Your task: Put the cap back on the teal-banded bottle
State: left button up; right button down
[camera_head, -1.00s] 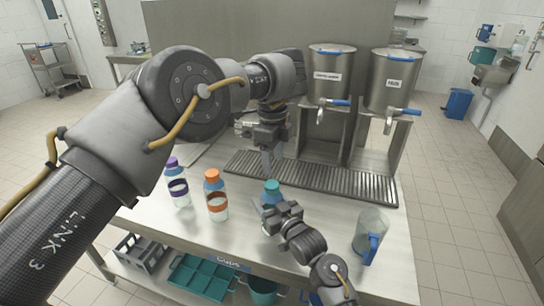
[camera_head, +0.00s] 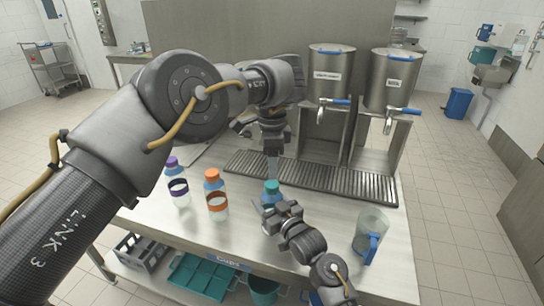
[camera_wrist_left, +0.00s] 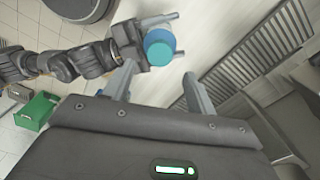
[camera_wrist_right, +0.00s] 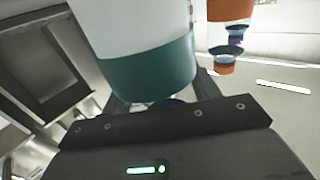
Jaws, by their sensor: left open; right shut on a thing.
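The teal-banded bottle (camera_head: 268,202) stands on the steel table with a teal cap (camera_head: 272,186) on its top. I cannot tell whether the cap is screwed tight. The cap also shows in the left wrist view (camera_wrist_left: 157,37), beyond my fingertips. My left gripper (camera_head: 272,174) is open and points down just above the cap. My right gripper (camera_head: 275,213) is shut on the bottle, low down. In the right wrist view the white bottle body and its teal band (camera_wrist_right: 150,76) fill the space between the fingers, which are partly hidden.
An orange-capped bottle (camera_head: 215,198) and a purple-capped bottle (camera_head: 177,188) stand to the left. A clear jug (camera_head: 370,232) with a blue handle stands at the right. Behind are a drip grate (camera_head: 315,178) and two steel dispensers (camera_head: 330,75). Teal bins sit on the lower shelf.

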aim_at(271, 184)
pick_arm(q)
notch_tip(271, 184, down, 6)
jog(key=shift+f, duration=0.25)
jog(key=c, duration=1)
jog(key=shift+c, duration=0.2)
jog(key=m, duration=1)
jog(key=shift+m, duration=0.4)
jog(key=m, duration=0.4)
jog(key=shift+m, duration=0.4)
jog(key=m, duration=0.6)
jog(key=shift+m, duration=0.3)
jog(key=o, duration=1.1)
